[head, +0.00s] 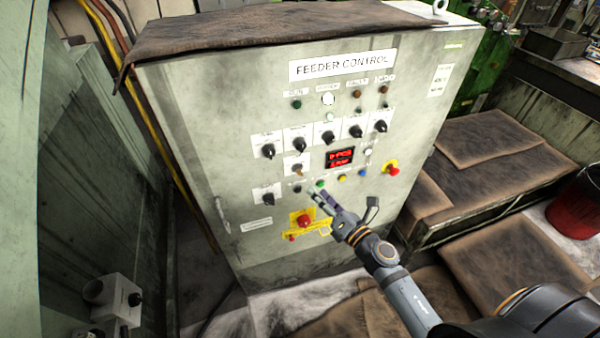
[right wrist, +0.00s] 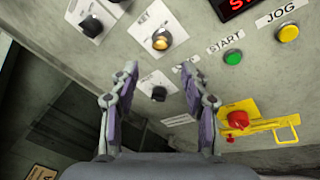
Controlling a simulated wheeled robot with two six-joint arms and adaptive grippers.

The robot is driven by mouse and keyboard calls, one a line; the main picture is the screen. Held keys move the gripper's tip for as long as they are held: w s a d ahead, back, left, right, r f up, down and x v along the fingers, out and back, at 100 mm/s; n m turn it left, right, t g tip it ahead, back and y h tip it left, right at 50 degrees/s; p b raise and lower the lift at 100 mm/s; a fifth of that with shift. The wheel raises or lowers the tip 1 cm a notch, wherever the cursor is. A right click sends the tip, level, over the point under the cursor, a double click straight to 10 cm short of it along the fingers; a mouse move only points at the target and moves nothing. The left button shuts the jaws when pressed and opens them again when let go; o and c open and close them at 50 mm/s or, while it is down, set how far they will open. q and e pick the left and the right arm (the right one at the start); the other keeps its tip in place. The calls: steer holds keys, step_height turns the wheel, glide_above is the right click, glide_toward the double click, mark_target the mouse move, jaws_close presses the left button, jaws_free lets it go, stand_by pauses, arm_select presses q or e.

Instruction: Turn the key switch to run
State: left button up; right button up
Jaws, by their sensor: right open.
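The key switch (right wrist: 161,40) is a round brass-coloured piece on a white plate marked KEY in the right wrist view. It also shows on the panel of the feeder control cabinet (head: 225,175) in the head view as a small brownish switch (head: 297,169). My right gripper (head: 319,194) is open and empty in front of the lower panel, right of and below the key switch. In the right wrist view its fingers (right wrist: 160,80) stand apart, with the key switch above and beyond the tips. A black knob (right wrist: 159,94) shows between the fingers. My left gripper is not in view.
A green START button (right wrist: 232,57), a yellow JOG button (right wrist: 288,33) and a red button on yellow (right wrist: 238,120) lie right of the fingers. A row of black knobs (head: 328,137) sits higher on the panel. Another red stop button (head: 393,170) is at the right.

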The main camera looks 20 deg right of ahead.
arm_select(q)
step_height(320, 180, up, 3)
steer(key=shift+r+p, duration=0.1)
steer(key=shift+p, duration=0.95)
arm_select(e)
glide_above(303, 177)
steer(key=s+a, duration=0.1)
steer(key=s, duration=0.3)
steer(key=shift+a, duration=0.2)
steer(key=shift+s, duration=0.1)
jaws_close()
